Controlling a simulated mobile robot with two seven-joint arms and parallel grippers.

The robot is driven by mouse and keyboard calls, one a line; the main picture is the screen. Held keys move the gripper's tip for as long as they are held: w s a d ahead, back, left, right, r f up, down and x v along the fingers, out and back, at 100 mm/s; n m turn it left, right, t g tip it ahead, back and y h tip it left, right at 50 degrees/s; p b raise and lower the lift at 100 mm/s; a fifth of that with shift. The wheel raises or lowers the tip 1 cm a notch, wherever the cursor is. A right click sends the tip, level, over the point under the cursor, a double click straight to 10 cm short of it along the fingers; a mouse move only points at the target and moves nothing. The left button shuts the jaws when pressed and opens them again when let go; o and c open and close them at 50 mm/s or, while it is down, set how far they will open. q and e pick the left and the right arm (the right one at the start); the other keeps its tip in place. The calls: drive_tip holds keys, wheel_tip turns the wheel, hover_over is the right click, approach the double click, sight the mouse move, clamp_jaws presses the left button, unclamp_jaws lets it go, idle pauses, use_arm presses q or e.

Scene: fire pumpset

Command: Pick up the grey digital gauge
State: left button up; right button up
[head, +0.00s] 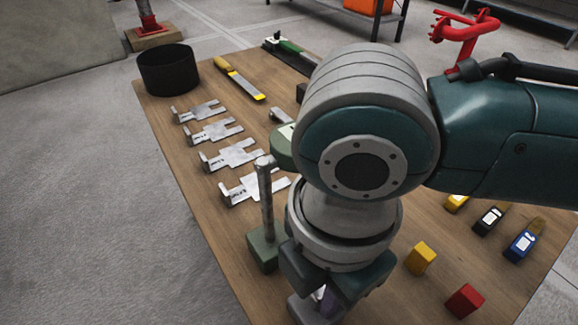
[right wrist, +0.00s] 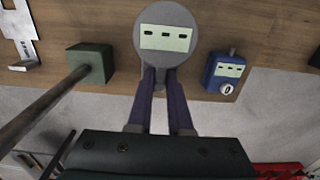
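The grey digital gauge (right wrist: 165,17) has a round grey body and a pale display with dark dashes. In the right wrist view it lies on the wooden table at the top centre. My right gripper (right wrist: 161,72) has its two purple fingers at the gauge's lower end, one on each side of its narrow grey part. I cannot tell whether both fingers press on it. In the head view my right gripper (head: 320,299) points down at the bottom centre, and the gauge is hidden or cannot be made out there. My left gripper is not in view.
A green block with an upright metal rod (head: 266,215) stands close left of my right gripper. A blue device (right wrist: 222,72) sits right of the gauge. Yellow (head: 420,258) and red blocks (head: 465,301) lie to the right. Metal brackets (head: 237,153) line the left side.

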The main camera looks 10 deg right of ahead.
clamp_jaws()
idle(0.9)
drive_tip(key=shift+r, duration=0.2)
